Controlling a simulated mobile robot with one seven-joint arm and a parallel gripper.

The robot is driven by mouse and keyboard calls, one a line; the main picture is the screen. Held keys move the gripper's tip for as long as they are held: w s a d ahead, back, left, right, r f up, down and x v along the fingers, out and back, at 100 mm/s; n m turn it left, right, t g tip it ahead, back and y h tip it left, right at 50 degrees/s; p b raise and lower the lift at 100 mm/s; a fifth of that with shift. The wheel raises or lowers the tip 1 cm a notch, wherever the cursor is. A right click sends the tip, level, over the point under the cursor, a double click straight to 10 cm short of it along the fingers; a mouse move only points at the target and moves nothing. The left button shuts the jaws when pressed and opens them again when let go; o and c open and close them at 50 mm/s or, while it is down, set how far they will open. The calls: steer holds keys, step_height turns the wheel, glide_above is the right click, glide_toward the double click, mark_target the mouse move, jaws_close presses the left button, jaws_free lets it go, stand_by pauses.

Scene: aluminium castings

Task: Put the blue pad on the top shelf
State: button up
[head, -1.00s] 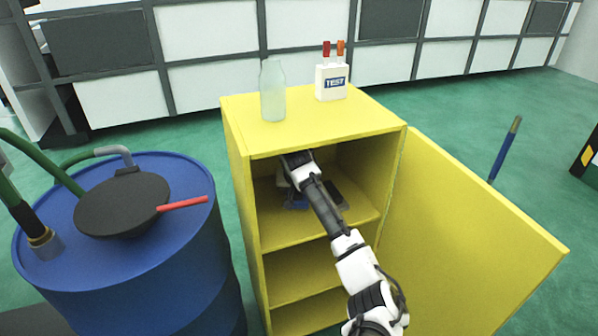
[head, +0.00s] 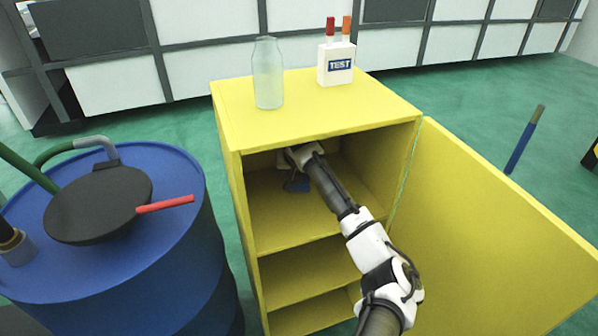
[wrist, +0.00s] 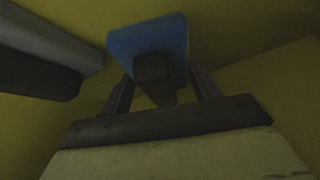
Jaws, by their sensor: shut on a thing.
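The blue pad (wrist: 150,40) has a dark block (wrist: 154,78) on its near side, and my gripper (wrist: 158,88) is shut on that block. In the head view my gripper (head: 296,172) is inside the top compartment of the yellow cabinet, with the blue pad (head: 297,184) just below it. The top shelf (head: 290,215) is below the pad. My arm covers part of the compartment. I cannot tell whether the pad touches the shelf.
A grey-and-black object (wrist: 45,60) is at the upper left of the wrist view. The cabinet door (head: 480,220) stands open at the right. A glass bottle (head: 268,75) and a TEST box (head: 337,65) stand on top. A blue drum (head: 130,250) is at the left.

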steer(key=shift+f, duration=0.2)
steer(key=o, duration=0.9)
steer(key=shift+o, duration=0.2)
steer(key=shift+r, duration=0.25)
steer(key=v, duration=0.2)
steer(key=shift+s+r+b, duration=0.2)
steer(key=shift+r+b, duration=0.1)
steer(key=s, duration=0.4)
steer(key=s+b, duration=0.1)
steer(key=s, duration=0.3)
steer(key=s+a, duration=0.1)
steer(key=s, duration=0.3)
steer(key=shift+r, duration=0.1)
